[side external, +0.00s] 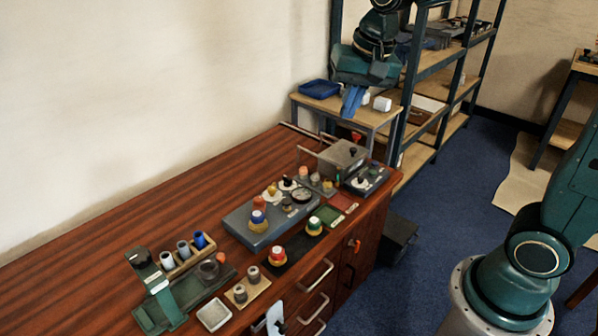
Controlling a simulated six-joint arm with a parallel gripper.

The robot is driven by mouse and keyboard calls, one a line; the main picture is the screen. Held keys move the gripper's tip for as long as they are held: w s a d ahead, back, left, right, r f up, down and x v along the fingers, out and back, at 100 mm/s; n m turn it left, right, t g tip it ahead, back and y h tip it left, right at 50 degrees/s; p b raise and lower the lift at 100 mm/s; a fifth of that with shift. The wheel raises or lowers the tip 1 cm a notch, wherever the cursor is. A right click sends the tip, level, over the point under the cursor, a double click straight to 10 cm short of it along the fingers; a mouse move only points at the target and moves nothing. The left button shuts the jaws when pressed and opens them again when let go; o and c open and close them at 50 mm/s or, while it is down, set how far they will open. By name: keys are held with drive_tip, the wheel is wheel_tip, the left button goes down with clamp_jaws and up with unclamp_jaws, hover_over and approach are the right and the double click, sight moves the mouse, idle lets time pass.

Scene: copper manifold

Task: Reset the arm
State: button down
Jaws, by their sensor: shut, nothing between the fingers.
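My gripper (352,103) hangs from my green wrist near the top middle of the side view. Its blue fingers point down and look closed together, with nothing seen between them. It is high, in front of the small side table and the shelf rack, and well apart from the things on the wooden bench (130,200). My arm's base and lower links are at the lower right. The links between them and the wrist are out of the picture.
On the bench stand a grey-blue block with coloured knobs (238,222), a green fixture (158,310), a white tray (214,314) and a grey metal box (343,158). A blue tray (319,89) lies on the side table. The bench's left and back area is clear.

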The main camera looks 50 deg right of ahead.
drive_tip(key=s+a+n+t, duration=0.1)
drive_tip(key=s+n, duration=0.6)
drive_tip(key=s, duration=1.1)
drive_tip(key=shift+f+n+t, duration=0.3)
drive_tip(key=shift+n+t, duration=0.1)
drive_tip(key=shift+t, duration=0.3)
